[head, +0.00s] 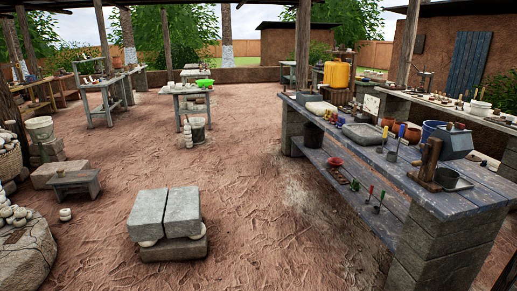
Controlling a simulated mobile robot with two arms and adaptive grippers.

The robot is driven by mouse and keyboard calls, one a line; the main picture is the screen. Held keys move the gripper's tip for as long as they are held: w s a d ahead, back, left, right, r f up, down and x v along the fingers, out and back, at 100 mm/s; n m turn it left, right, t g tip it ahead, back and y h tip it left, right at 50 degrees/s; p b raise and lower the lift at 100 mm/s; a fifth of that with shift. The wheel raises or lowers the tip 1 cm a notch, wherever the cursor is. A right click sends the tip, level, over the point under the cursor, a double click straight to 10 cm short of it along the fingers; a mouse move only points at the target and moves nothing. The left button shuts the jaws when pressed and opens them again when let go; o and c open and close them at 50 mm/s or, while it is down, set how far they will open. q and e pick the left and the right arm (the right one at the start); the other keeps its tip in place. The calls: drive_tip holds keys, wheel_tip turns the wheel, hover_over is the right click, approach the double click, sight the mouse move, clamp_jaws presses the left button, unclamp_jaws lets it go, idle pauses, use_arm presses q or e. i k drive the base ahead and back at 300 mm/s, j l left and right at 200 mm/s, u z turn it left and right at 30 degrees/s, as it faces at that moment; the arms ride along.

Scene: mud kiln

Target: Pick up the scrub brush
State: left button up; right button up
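I cannot make out the scrub brush for certain. Several small tools and pieces lie on the long grey workbench (440,196) at the right and on its lower shelf (325,160). They are too small to tell apart from here. More small pieces lie on the back shelf (450,103) at the far right and on the small tables further off. Neither of my grippers shows in the head view, so I cannot see whether they hold anything.
Grey blocks (167,212) stand on the dirt floor in front. A yellow container (339,76) stands by the bench's far end. The floor between the blocks and the workbench is clear.

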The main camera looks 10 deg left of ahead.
sight(60, 172)
drive_tip(key=i+j+u, duration=0.2)
drive_tip(key=i+u, duration=0.3)
drive_tip(key=i, duration=0.4)
drive_tip(key=i+l+u, duration=0.15)
drive_tip(key=i+u, duration=0.35)
drive_tip(key=i, duration=0.4)
drive_tip(key=i+j+z, duration=0.1)
drive_tip(key=i+j, duration=0.65)
drive_tip(key=i+j+z, duration=0.15)
drive_tip(key=i+j, duration=0.6)
drive_tip(key=j, duration=0.4)
drive_tip(key=i+j+u, duration=0.1)
drive_tip(key=j, duration=0.35)
